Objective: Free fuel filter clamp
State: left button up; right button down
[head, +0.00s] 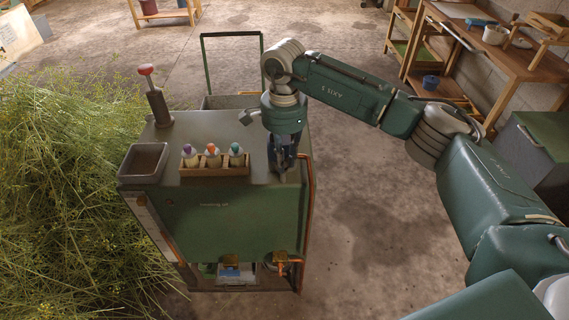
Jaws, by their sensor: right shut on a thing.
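My right gripper (284,172) reaches down from the right and points at the right part of the grey top of the green still cabinet (235,225). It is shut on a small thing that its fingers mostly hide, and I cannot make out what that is. A copper pipe (308,200) runs down the cabinet's right side, close to the gripper. I cannot pick out the fuel filter clamp for certain. My left gripper is not in view.
A wooden rack (215,171) with three capped bottles and a grey tray (144,161) sit on the cabinet top. A red-topped post (157,105) stands behind them. A herb heap (75,200) fills the left. A workbench (500,40) stands back right. Floor right of the cabinet is clear.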

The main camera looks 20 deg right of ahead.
jog(key=m+b, duration=0.1)
jog(key=m, duration=0.2)
jog(key=shift+m+b, duration=0.3)
jog(key=shift+m, duration=0.1)
jog(key=shift+w+a+r+m+b, duration=0.1)
jog(key=shift+m+b, duration=0.2)
jog(key=shift+m, duration=0.65)
jog(key=shift+a+r+m+b, duration=0.1)
jog(key=shift+m+b, duration=0.2)
jog(key=shift+m, duration=0.65)
jog(key=c, duration=1.9)
grip_release()
notch_tip(320, 180, up, 12)
